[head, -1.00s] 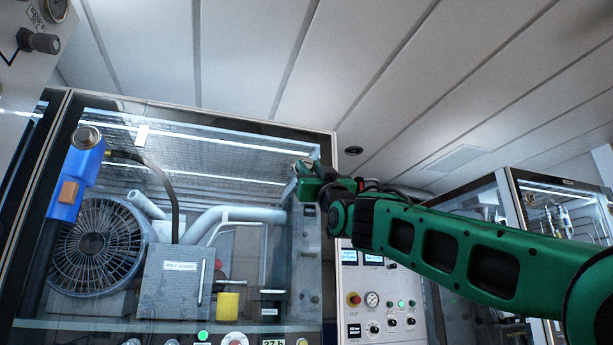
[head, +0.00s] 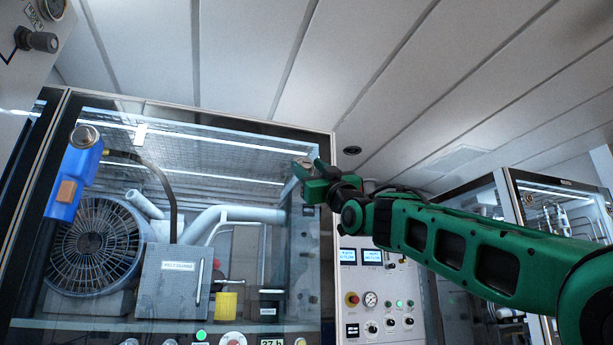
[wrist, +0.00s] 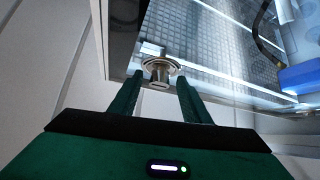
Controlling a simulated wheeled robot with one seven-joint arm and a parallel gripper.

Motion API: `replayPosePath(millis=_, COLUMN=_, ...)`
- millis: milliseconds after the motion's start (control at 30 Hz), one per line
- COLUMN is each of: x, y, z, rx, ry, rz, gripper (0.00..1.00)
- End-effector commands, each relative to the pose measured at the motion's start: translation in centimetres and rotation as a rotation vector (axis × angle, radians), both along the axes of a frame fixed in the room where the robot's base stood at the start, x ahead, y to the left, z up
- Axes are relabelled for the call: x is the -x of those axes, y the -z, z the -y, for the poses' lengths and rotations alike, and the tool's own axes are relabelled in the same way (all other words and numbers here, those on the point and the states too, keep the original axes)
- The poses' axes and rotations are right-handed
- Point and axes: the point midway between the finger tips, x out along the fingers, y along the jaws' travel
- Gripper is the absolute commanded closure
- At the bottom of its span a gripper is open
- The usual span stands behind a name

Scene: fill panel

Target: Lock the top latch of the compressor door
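The compressor door (head: 230,128) is a large glass panel in a frame, and it looks closed. Its top latch (wrist: 160,68) is a round metal knob with a slotted front, near the door's upper corner in the wrist view. My gripper (wrist: 155,88) is open, with one green finger on each side of the knob. The fingertips look close to the latch, but I cannot tell whether they touch it. In the head view my gripper (head: 313,175) is at the door's upper right corner and largely hides the latch.
Behind the glass are a fan (head: 95,245), pipes and a grey belt guard box (head: 172,283). A blue handled tool (head: 74,180) is at the left. A control panel (head: 375,300) stands right of the door, below my arm. The ceiling (head: 250,60) is above.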

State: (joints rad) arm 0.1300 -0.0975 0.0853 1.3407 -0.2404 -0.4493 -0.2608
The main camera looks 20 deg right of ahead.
Motion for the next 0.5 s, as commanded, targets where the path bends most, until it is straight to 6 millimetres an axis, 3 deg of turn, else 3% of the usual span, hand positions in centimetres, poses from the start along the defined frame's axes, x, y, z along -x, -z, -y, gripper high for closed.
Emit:
replayPosePath(millis=267, x=0.9, y=0.8, z=0.2, rx=0.001, ry=0.001, rz=-0.001, gripper=0.57)
replayPosePath(millis=500, x=3.6, y=3.5, z=1.0, rx=0.000, ry=0.000, rz=-0.001, gripper=0.57)
